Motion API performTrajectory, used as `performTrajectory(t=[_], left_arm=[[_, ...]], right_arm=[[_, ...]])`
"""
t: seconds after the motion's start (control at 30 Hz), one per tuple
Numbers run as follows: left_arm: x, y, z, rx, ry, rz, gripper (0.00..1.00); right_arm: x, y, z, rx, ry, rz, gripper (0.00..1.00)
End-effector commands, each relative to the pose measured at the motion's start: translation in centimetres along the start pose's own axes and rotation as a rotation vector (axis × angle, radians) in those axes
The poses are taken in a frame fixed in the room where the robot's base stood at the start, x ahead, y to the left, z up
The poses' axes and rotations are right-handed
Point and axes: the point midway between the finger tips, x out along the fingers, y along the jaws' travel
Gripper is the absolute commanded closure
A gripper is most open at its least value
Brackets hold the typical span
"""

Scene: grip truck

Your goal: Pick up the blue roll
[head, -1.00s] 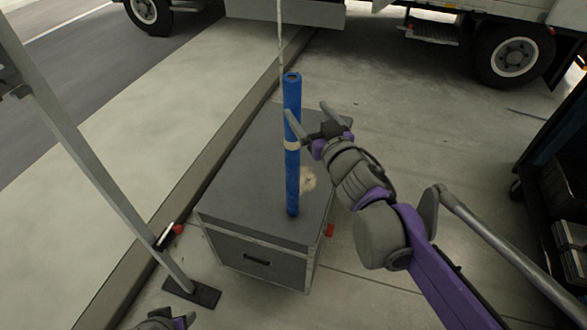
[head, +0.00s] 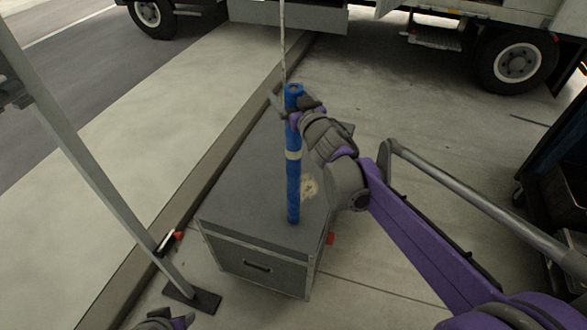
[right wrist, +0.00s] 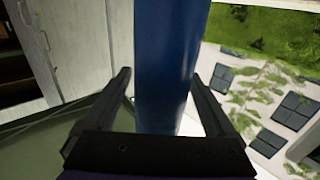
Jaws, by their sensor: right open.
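The blue roll (head: 293,180) is a long tube with a pale band around its middle. It stands upright on the grey case (head: 240,200). My right gripper (head: 283,103) is at the roll's upper part, just below its top end. In the right wrist view the roll (right wrist: 168,60) passes between the two spread fingers of the right gripper (right wrist: 160,85), which is open. I cannot tell whether a finger touches it. Part of my left gripper (head: 165,320) shows at the bottom left edge; its jaws are not clear.
A grey metal stand (head: 95,170) rises at the left, its foot beside the case. A truck (head: 480,50) is parked behind. A dark cart (head: 555,170) stands at the right edge. A pale pole or cord (head: 282,45) shows behind the roll's top.

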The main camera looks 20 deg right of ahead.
Motion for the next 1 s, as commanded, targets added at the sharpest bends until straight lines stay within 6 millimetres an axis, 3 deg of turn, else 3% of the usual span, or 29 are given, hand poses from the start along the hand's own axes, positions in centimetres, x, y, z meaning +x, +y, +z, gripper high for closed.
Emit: performTrajectory(t=[0.2, 0.23, 0.7, 1.0], left_arm=[[0.01, 0.00, 0.02, 0.000, 0.000, 0.000, 0.50], [0.01, 0.00, 0.02, 0.000, 0.000, 0.000, 0.50], [0.01, 0.00, 0.02, 0.000, 0.000, 0.000, 0.50], [0.01, 0.00, 0.02, 0.000, 0.000, 0.000, 0.50]], right_arm=[[0.07, 0.01, 0.06, 0.000, 0.000, 0.001, 0.09], [0.06, 0.00, 0.06, 0.000, 0.000, 0.001, 0.13], [0.05, 0.02, 0.05, 0.000, 0.000, 0.001, 0.98], [0.03, 0.01, 0.00, 0.001, 0.000, 0.000, 1.00]])
